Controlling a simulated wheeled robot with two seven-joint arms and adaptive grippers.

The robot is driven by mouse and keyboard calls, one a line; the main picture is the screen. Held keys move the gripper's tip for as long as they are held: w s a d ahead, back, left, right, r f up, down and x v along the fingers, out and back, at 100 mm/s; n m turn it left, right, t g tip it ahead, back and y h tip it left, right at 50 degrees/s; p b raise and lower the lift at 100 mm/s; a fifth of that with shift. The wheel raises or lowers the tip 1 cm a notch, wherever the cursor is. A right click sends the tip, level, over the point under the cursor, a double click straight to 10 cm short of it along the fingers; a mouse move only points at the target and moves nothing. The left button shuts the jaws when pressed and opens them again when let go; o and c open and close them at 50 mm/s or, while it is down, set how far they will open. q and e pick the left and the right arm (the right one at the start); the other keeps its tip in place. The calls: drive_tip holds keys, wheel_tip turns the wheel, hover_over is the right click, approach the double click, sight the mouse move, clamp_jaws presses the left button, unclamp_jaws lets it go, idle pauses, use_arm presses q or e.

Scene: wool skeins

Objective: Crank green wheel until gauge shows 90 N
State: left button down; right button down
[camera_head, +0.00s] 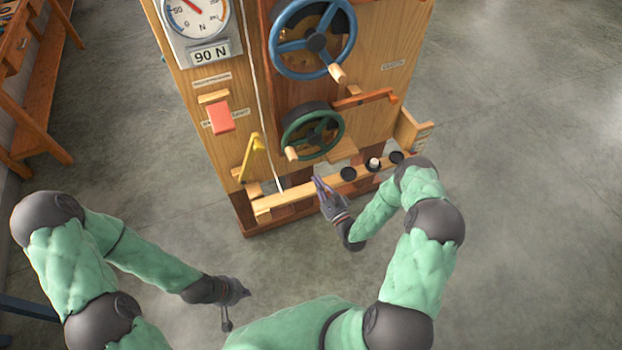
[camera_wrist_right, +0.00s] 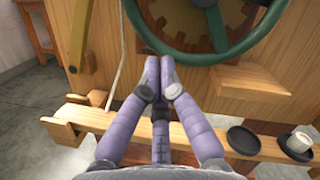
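The green wheel (camera_head: 325,118) is mounted low on the wooden stand, with a pale wooden crank handle (camera_head: 292,154) at its lower left. Its lower rim (camera_wrist_right: 190,55) fills the top of the right wrist view. The gauge (camera_head: 212,20) is cut off at the top of the head view; its red needle points up and left. A plate below it reads 90 N (camera_head: 210,54). My right gripper (camera_head: 317,181) is below the wheel; in the wrist view its purple fingertips (camera_wrist_right: 159,62) are together with nothing visible between them. My left gripper (camera_head: 240,293) hangs low, away from the stand; its finger opening is unclear.
A larger blue wheel (camera_head: 314,42) sits above the green one. A red block (camera_head: 220,117), a yellow lever (camera_head: 251,157) and an orange bar (camera_head: 364,98) project from the stand. A ledge (camera_head: 290,198) with dark round cups runs below. A white cord hangs at the left.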

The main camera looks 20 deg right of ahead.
drive_tip(key=w+a+r, duration=0.3)
drive_tip(key=w+r, duration=0.1)
drive_tip(key=w, duration=0.3)
drive_tip(key=shift+w+a+r, duration=0.25)
drive_tip(key=shift+a+r, duration=0.15)
drive_tip(key=shift+a+r, duration=0.4)
drive_tip(key=shift+r, duration=0.4)
